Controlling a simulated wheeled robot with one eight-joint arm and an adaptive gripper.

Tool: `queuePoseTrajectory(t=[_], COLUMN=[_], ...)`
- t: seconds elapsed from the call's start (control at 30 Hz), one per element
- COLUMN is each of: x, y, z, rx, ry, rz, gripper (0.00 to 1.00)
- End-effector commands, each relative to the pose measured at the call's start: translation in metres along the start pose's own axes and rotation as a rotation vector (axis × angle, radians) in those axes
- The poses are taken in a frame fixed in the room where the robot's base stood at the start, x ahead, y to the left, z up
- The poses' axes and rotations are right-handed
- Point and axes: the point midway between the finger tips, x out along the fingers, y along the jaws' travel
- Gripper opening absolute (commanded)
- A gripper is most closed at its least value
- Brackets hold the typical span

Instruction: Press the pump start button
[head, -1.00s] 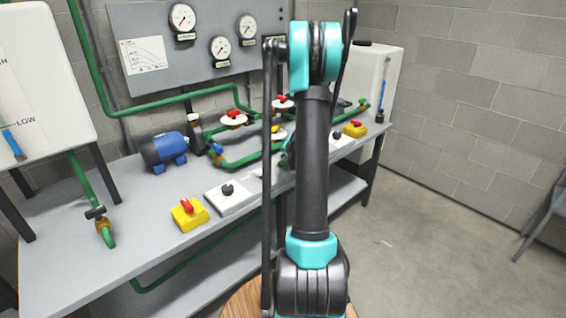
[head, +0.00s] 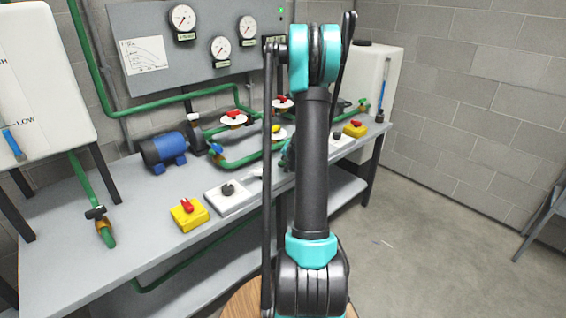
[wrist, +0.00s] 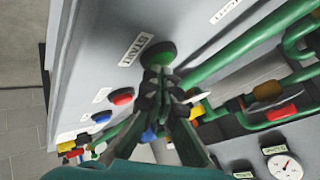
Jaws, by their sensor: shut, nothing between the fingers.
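In the wrist view a round green button (wrist: 158,54) sits on a grey panel beside a white label reading START (wrist: 135,49). My gripper (wrist: 160,78) is shut with nothing between its fingers. Its tips overlap the near edge of the green button in the picture; I cannot tell for sure whether they press it. In the head view the green button does not show, and my arm hides most of the gripper.
A red button (wrist: 122,97) and a blue button (wrist: 102,117) sit on the same panel. Green pipes with valves, a blue pump motor (head: 164,150) and a yellow switch box (head: 190,215) stand on the grey bench (head: 75,260).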

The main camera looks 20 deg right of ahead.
Motion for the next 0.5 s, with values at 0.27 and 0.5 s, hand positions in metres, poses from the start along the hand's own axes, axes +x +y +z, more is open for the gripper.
queuePoseTrajectory(t=[0.27,0.5], x=[-0.0002,-0.0053], y=[-0.0002,-0.0039], z=[0.0005,-0.0027], rx=[0.0,0.0], ry=[-0.001,-0.001], rz=[0.0,0.0], gripper=[0.0,0.0])
